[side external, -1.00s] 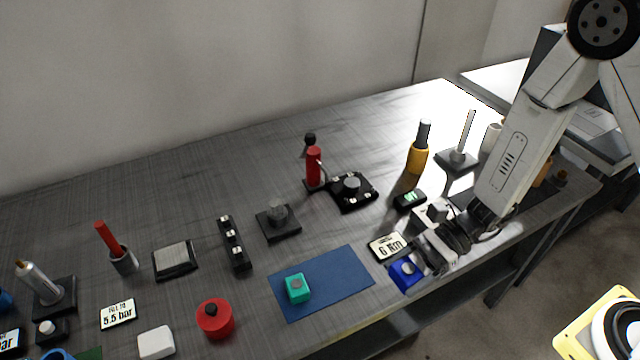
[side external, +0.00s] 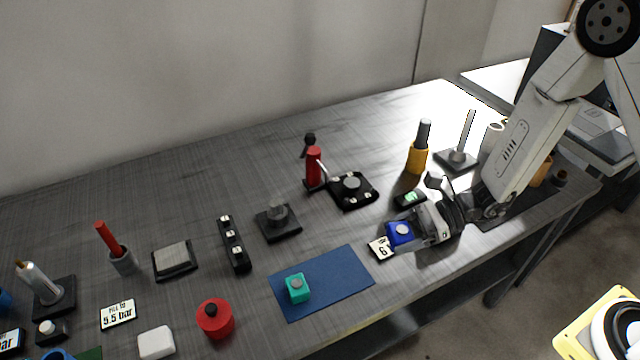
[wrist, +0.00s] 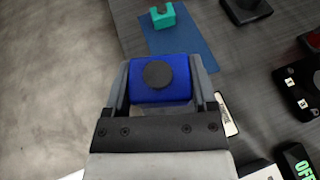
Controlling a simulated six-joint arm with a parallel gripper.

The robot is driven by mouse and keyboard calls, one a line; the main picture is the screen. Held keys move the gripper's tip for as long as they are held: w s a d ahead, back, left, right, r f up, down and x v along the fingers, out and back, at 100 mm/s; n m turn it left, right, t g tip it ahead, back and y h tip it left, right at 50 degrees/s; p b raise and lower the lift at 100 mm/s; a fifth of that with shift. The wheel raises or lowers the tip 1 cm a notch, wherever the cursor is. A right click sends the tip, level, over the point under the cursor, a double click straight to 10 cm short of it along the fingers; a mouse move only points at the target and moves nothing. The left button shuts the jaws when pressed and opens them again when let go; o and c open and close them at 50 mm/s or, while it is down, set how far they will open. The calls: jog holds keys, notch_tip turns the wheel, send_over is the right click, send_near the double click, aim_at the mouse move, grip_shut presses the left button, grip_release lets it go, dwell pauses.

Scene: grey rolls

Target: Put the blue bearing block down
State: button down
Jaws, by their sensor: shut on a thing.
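The blue bearing block (side external: 399,233), with a grey round top, is between the fingers of my gripper (side external: 408,235). In the wrist view the block (wrist: 160,96) sits between both fingers, and my gripper (wrist: 160,85) is shut on it. In the side view it overlaps the "6" label card (side external: 380,249); I cannot tell its exact height above the table. A blue mat (side external: 340,281) lies to the left, with a teal block (side external: 297,288) on it. The mat also shows ahead in the wrist view (wrist: 195,50).
A black display box (side external: 410,199) and a black fixture with a grey knob (side external: 353,190) stand behind my gripper. A yellow bottle (side external: 417,158) is farther back. The right part of the mat is bare. The table's front edge (side external: 400,292) is close.

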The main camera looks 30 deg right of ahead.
jog(key=shift+w+d+m+t, duration=0.65)
jog(key=shift+w+d, duration=0.25)
jog(key=shift+w, duration=0.25)
send_over(347, 231)
jog(key=s, duration=0.2)
jog(key=f, duration=0.8)
jog(key=shift+w+d, duration=0.1)
jog(key=shift+w, duration=0.15)
jog(key=shift+w+f, duration=0.55)
jog(key=shift+f, duration=0.05)
jog(key=shift+w+f, duration=0.1)
jog(key=shift+f, duration=0.1)
jog(key=shift+w+f, duration=0.15)
jog(key=shift+f, duration=1.5)
jog(key=shift+f, duration=0.1)
